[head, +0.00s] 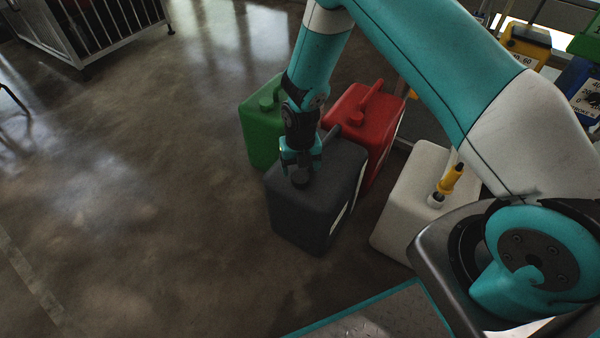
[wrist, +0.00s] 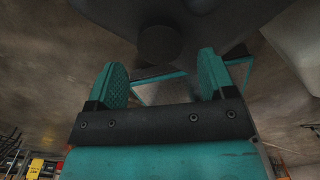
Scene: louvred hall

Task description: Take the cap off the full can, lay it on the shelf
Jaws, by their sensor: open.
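A dark grey can (head: 310,215) stands on the floor, with a dark round cap (head: 301,181) on its top. My gripper (head: 301,170) is open, pointing down just above that cap. In the wrist view the cap (wrist: 159,43) shows beyond the two teal fingers (wrist: 161,68), roughly centred between them, with nothing held. I cannot tell from the look of the cans which is full. I cannot make out a shelf with certainty.
A green can (head: 258,135) and a red can (head: 357,115) stand close behind the grey one. A white can (head: 405,205) with a yellow spout (head: 451,180) stands to the right. A barred metal frame (head: 100,25) is at upper left.

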